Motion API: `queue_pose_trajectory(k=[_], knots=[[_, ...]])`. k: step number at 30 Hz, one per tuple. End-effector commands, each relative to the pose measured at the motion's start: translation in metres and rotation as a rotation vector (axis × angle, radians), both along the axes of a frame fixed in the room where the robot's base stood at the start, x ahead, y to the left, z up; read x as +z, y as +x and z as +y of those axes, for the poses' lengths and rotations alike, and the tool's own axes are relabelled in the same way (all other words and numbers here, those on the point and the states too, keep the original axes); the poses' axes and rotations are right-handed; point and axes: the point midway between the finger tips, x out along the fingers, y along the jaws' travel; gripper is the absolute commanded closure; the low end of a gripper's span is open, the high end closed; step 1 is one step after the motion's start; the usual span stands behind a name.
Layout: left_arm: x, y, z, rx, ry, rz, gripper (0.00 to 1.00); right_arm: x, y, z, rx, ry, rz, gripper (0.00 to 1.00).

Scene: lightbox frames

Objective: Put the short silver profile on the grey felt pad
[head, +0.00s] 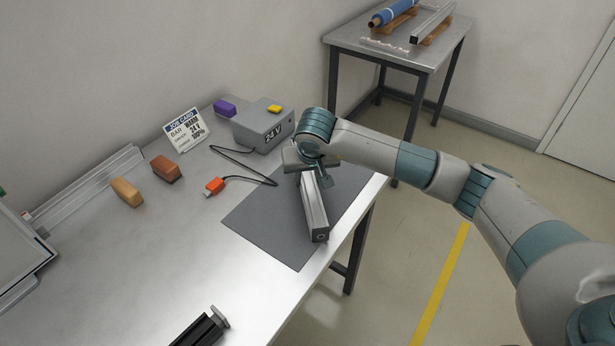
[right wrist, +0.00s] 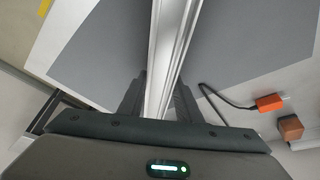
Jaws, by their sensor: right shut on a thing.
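The short silver profile (head: 315,208) is a slotted metal bar in my right gripper (head: 311,172). In the right wrist view the profile (right wrist: 168,50) runs between the two dark fingers, which are shut on it from both sides. The profile lies lengthwise over the grey felt pad (head: 262,215), its near end close to the pad's right edge. I cannot tell whether it touches the pad or is slightly above it. The pad (right wrist: 240,40) shows on both sides of the profile in the right wrist view.
A grey 24 V box (head: 262,128) stands behind the pad; its black cable ends in an orange plug (head: 214,186) left of the pad. A job card (head: 184,132) and orange and brown blocks (head: 126,192) stand further left.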

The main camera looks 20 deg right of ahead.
Motion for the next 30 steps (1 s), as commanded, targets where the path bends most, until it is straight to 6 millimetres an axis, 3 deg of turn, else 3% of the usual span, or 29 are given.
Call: queue_pose_trajectory(k=[5, 6, 8, 24, 30], knots=[[0.001, 0.007, -0.004, -0.002, -0.005, -0.015, 0.47, 0.0, 0.0, 0.0, 0.0, 0.001, -0.002, 1.0], [0.001, 0.008, -0.004, -0.003, -0.007, -0.019, 0.47, -0.001, 0.0, 0.0, 0.0, 0.0, 0.0, 0.62], [0.001, 0.008, -0.005, -0.003, -0.008, -0.019, 0.47, -0.001, 0.0, 0.0, 0.0, 0.0, 0.0, 0.5], [0.003, -0.006, -0.003, -0.003, -0.003, 0.005, 0.47, 0.003, 0.0, 0.0, -0.001, 0.0, 0.0, 0.5], [-0.007, -0.01, -0.002, -0.002, -0.004, 0.004, 0.47, 0.027, -0.009, 0.001, 0.002, 0.0, -0.004, 0.5]])
